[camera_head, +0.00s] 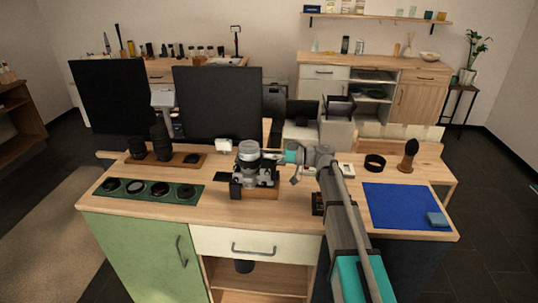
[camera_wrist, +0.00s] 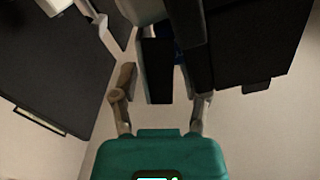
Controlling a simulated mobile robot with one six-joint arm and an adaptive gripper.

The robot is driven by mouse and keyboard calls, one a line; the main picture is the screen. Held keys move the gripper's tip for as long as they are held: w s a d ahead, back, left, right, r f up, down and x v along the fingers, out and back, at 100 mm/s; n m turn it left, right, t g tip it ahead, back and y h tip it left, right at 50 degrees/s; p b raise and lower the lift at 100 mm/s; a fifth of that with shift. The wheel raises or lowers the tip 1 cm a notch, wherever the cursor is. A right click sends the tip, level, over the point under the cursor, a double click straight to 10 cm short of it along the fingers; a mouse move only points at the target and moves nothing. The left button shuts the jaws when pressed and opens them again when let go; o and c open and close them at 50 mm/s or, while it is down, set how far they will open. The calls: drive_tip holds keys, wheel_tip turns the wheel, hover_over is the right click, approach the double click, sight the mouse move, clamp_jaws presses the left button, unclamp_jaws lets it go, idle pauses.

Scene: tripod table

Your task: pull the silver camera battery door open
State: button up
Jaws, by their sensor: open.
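The silver camera (camera_head: 255,172) sits on a small wooden block (camera_head: 262,193) in the middle of the worktop, a large round lens part on top. I cannot tell whether the fingers touch the camera. In the wrist view my gripper (camera_wrist: 160,82) has its fingers apart, with a dark flat piece (camera_wrist: 155,70) between or beyond them. The right fingertip is partly hidden. I cannot make out the battery door or its position.
A green tray (camera_head: 148,191) with round filters lies at the left, and lenses stand on a wooden board (camera_head: 165,160) behind it. Two dark monitors (camera_head: 218,103) stand behind. A blue mat (camera_head: 400,205) with a blue block (camera_head: 437,219) lies at the right. A black ring (camera_head: 374,162) stands nearby.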

clamp_jaws()
drive_tip(key=shift+w+m, duration=0.15)
drive_tip(key=shift+m, duration=0.15)
drive_tip(key=w+f+m+b, duration=0.1)
drive_tip(key=m, duration=0.3)
drive_tip(key=w+f+m+b, duration=0.1)
drive_tip(key=m, duration=0.3)
drive_tip(key=w+f+m+b, duration=0.1)
drive_tip(key=m, duration=0.2)
drive_tip(key=shift+w+d+f+m+b, duration=0.1)
drive_tip(key=shift+w+f+m+b, duration=0.3)
drive_tip(key=m, duration=0.1)
drive_tip(key=f+m+b, duration=0.1)
drive_tip(key=m, duration=0.2)
drive_tip(key=shift+w+f+b, duration=0.1)
drive_tip(key=shift+f+b, duration=0.2)
unclamp_jaws()
drive_tip(key=shift+d, duration=0.15)
idle(0.4)
